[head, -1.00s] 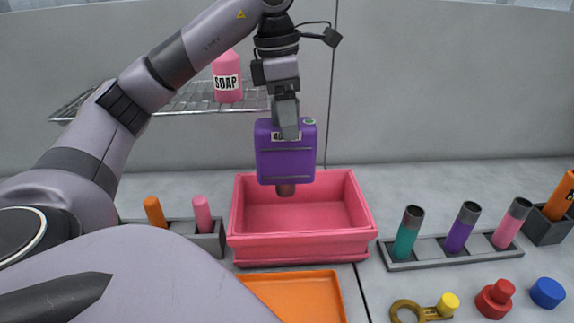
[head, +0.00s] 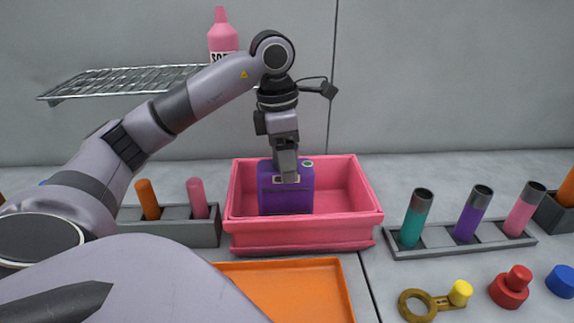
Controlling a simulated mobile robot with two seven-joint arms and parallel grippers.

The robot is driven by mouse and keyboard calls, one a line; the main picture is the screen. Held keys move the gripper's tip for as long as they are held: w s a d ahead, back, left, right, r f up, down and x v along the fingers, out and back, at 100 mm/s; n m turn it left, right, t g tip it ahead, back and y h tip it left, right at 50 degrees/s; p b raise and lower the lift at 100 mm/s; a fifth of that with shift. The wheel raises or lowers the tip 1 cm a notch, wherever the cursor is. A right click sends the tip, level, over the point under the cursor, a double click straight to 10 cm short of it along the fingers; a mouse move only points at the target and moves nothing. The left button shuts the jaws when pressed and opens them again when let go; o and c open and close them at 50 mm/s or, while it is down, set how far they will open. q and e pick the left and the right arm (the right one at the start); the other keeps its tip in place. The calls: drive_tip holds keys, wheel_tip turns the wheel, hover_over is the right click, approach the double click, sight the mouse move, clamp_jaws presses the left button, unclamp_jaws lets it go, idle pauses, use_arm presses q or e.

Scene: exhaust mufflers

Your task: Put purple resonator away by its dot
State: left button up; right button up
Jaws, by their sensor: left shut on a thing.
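The purple resonator (head: 284,196) is a boxy purple body with a pale label and a small round green-white spot on its top. My left gripper (head: 288,179) is shut on its top and holds it upright inside the pink bin (head: 305,239), in the left half. The front wall of the bin hides the resonator's bottom, so I cannot tell whether it touches the floor of the bin. My right gripper does not show.
An orange tray (head: 293,287) lies in front of the bin. A grey rack (head: 447,241) with teal, purple and pink tubes stands to the right. A grey holder (head: 176,232) with orange and pink pegs stands left. A wire shelf (head: 125,80) hangs behind.

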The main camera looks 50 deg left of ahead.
use_arm(q)
drive_tip(key=shift+f, duration=0.5)
drive_tip(key=shift+f, duration=0.15)
drive_tip(key=o, duration=1)
drive_tip(key=r, duration=0.5)
drive_tip(key=shift+s+a+r, duration=0.1)
drive_tip(key=shift+s+a, duration=0.05)
drive_tip(key=shift+s, duration=0.05)
drive_tip(key=r+p, duration=0.2)
drive_tip(key=r, duration=0.1)
drive_tip(key=r+p, duration=0.1)
drive_tip(key=r, duration=0.1)
drive_tip(key=shift+s+a+r+p, duration=0.25)
drive_tip(key=shift+s+p, duration=0.05)
drive_tip(key=shift+s+r+p, duration=0.1)
drive_tip(key=shift+r+p, duration=0.3)
drive_tip(key=shift+r, duration=0.35)
